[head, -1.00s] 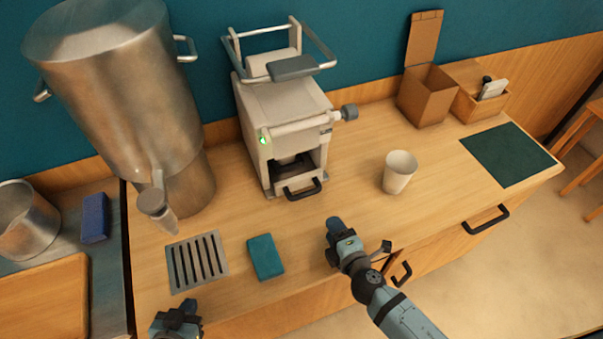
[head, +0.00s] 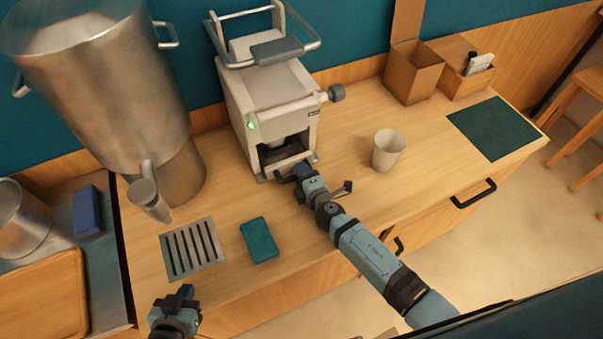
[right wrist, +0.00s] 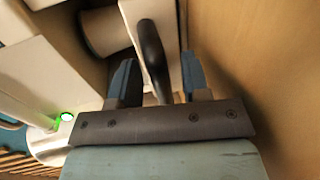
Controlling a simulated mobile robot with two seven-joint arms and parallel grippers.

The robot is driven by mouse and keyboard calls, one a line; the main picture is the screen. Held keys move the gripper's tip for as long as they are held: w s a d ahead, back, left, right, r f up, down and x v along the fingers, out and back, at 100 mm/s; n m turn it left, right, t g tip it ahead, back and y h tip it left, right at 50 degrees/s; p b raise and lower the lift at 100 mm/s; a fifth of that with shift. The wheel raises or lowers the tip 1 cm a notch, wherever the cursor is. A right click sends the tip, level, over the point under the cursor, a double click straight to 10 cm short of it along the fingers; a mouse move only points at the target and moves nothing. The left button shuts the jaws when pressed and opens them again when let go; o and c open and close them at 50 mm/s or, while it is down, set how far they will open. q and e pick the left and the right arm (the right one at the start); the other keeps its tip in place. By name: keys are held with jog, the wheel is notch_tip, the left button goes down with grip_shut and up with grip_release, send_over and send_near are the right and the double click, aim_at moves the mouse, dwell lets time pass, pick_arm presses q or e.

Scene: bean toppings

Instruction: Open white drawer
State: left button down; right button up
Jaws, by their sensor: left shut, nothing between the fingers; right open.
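The white machine (head: 265,95) stands on the wooden counter, with a green light on its front. The white drawer is low in its front and mostly hidden by my right gripper in the head view; its white front shows in the right wrist view (right wrist: 138,12). Its black handle (right wrist: 150,50) lies between the two spread fingers of my right gripper (right wrist: 155,80), with gaps on both sides. My right gripper (head: 300,172) is open at the machine's front. My left gripper (head: 176,300) is shut and empty near the counter's front edge.
A white cup (head: 388,150) stands right of my right gripper. A teal block (head: 259,240) and a slotted grey plate (head: 193,248) lie on the counter in front. A large steel dispenser (head: 110,90) stands left of the machine.

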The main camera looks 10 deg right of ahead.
jog(key=shift+w+f, duration=0.1)
jog(key=shift+w, duration=0.2)
pick_arm(q)
jog(key=shift+s, duration=0.15)
pick_arm(e)
grip_shut()
pick_arm(q)
jog(key=shift+f, duration=0.1)
pick_arm(e)
jog(key=shift+s, duration=0.1)
jog(key=shift+s, duration=0.1)
